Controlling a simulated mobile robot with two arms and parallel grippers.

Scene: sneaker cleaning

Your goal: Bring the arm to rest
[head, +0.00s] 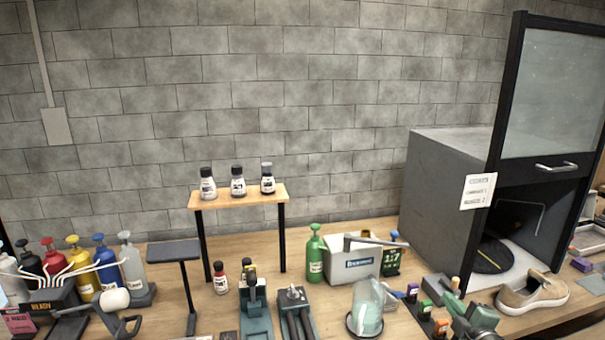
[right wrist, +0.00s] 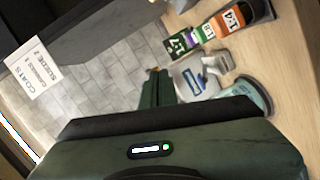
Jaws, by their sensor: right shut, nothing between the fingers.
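My right gripper (head: 459,305) is at the bottom right of the head view, dark green, above the workbench beside a rack of coloured blocks. In the right wrist view its dark green fingers (right wrist: 157,88) are together with nothing between them. My left gripper is not in the head view.
Near the right gripper are coloured tagged blocks (head: 425,309), a glass dome (head: 367,309), a white bin (head: 345,270) and a beige shoe (head: 533,293) before the open booth (head: 520,215). Bottles (head: 83,278) crowd the left. A small shelf (head: 240,194) holds three bottles.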

